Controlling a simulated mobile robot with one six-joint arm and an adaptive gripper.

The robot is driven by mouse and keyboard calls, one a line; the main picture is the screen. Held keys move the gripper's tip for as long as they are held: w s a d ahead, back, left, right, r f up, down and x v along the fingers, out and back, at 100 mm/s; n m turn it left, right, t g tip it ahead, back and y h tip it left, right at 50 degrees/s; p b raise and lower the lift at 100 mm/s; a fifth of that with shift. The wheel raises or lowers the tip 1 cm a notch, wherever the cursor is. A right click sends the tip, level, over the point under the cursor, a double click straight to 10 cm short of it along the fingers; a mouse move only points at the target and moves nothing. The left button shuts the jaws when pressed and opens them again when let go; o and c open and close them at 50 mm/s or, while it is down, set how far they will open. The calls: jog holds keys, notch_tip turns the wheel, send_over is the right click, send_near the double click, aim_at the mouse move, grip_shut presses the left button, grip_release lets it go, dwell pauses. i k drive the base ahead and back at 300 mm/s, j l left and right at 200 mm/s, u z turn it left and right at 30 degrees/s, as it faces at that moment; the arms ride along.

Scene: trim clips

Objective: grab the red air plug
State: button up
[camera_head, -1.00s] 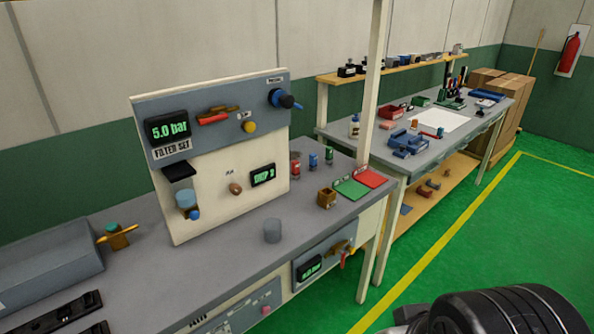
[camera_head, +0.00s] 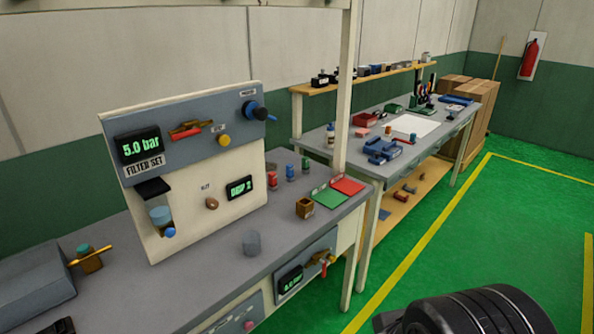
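A small upright red cylinder, which looks like the red air plug (camera_head: 272,180), stands on the grey bench top just right of the upright panel. A black rounded part of my arm shows at the bottom right, well apart from the bench. My gripper's fingers are not in view.
The panel (camera_head: 190,215) stands left of the plugs. A small brown open box (camera_head: 304,208), a grey cylinder (camera_head: 251,243), a green pad (camera_head: 329,199) and a red pad (camera_head: 347,186) are on the bench. A white post (camera_head: 347,100) rises behind the pads. The green floor at right is clear.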

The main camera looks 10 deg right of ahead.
aim_at(272, 176)
jog(key=i+l, duration=0.1)
jog(key=i, duration=0.4)
jog(key=i+l, duration=0.15)
jog(key=i, duration=0.3)
jog(key=i+l, duration=0.1)
jog(key=i, duration=0.4)
jog(key=i+l+u, duration=0.1)
jog(key=i, duration=0.4)
